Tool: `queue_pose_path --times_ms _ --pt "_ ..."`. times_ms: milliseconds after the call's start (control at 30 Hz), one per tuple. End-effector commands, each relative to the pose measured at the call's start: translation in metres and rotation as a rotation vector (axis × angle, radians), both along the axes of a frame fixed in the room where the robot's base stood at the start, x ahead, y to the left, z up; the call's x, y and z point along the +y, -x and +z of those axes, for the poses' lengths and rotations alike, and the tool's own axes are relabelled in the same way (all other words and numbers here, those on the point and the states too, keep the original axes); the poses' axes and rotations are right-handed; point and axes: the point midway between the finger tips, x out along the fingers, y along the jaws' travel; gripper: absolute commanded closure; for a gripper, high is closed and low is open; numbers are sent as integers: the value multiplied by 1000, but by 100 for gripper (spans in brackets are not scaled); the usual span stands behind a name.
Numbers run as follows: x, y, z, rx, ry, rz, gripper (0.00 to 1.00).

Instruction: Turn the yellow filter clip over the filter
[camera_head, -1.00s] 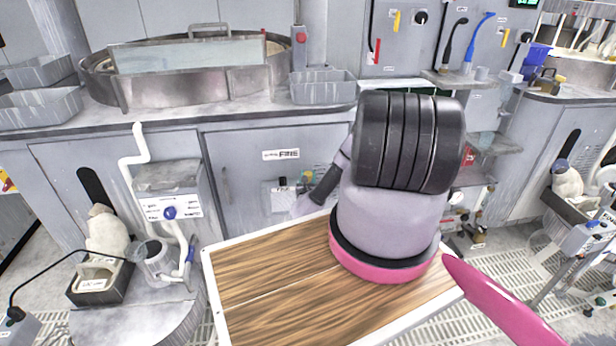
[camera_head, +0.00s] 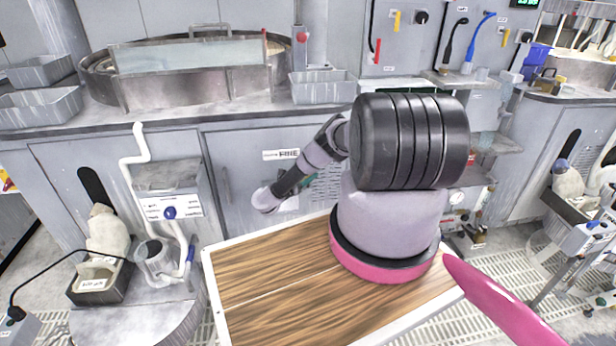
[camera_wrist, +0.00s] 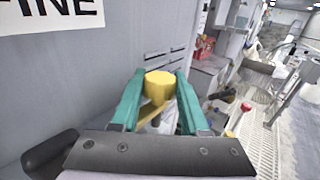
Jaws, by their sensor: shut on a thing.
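The yellow filter clip (camera_wrist: 160,84) shows in the wrist view between the two green fingers of my gripper (camera_wrist: 157,92). The fingers press on its sides, one on the left and one on the right. A yellow strip runs down from the clip's head, and a dark piece shows below it. A grey cabinet wall stands just behind and to the left. In the head view the clip is hidden, and only a bit of green shows at the end of my arm, in front of the cabinet. I cannot make out the filter in either view.
A grey cabinet front (camera_head: 240,175) labelled FINE stands before my arm. A pump box with white hoses (camera_head: 168,190) is at the left. A wooden board with a white rim (camera_head: 260,290) lies in front. A red knob (camera_wrist: 245,106) is at the right.

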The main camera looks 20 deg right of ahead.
Motion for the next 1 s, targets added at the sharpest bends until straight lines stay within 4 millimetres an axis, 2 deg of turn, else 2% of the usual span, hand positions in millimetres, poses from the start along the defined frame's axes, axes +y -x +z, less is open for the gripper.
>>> queue_pose_path --times_ms 533,567,600,633,1000 --pt "-2 -1 1 -3 2 -25 100" --pt "-2 -1 1 -3 2 -25 44" --pt "-2 -1 1 -3 2 -24 29" --pt "-2 -1 1 -2 1 -24 26" --pt "4 1 1 0 1 -20 26"
